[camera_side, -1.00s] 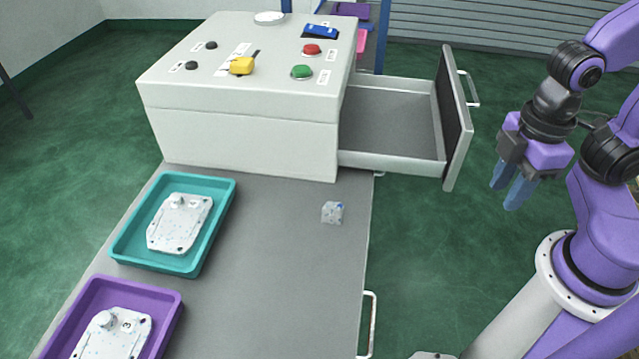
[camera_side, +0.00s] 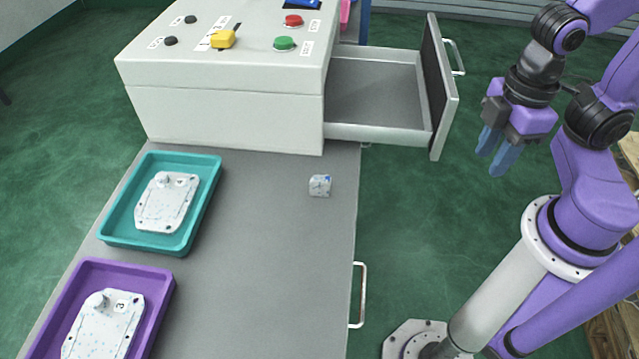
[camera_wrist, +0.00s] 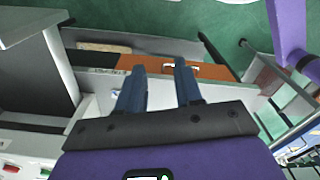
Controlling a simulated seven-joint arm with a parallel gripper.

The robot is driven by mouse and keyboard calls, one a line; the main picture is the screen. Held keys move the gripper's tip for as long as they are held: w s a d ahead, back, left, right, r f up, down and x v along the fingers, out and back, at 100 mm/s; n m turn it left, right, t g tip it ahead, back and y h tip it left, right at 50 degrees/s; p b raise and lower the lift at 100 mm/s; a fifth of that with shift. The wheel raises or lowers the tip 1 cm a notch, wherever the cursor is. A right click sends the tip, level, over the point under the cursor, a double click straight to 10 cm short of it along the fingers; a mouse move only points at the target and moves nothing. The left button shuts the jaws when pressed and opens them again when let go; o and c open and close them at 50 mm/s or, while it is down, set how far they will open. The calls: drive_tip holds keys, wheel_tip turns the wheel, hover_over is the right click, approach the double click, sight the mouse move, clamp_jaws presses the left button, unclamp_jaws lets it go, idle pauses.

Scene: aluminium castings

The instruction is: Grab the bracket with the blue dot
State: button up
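A small speckled grey-white casting (camera_side: 320,186) with a blue mark on its top sits on the grey bench top, near its right edge. I take it as the bracket with the blue dot; its exact shape is too small to tell. My gripper (camera_side: 492,158) hangs off to the right of the bench, well apart from the bracket and past the open drawer. Its blue fingers point down. In the wrist view the two fingers of my gripper (camera_wrist: 159,88) stand apart with nothing between them. The bracket does not clearly show in the wrist view.
A teal tray (camera_side: 205,205) and a purple tray (camera_side: 160,315) on the left each hold a white casting plate. A white control box (camera_side: 225,115) with buttons stands behind. An open drawer (camera_side: 375,133) juts out right of it. The bench middle is clear.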

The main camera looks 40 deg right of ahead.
drive_tip(key=o, duration=0.8)
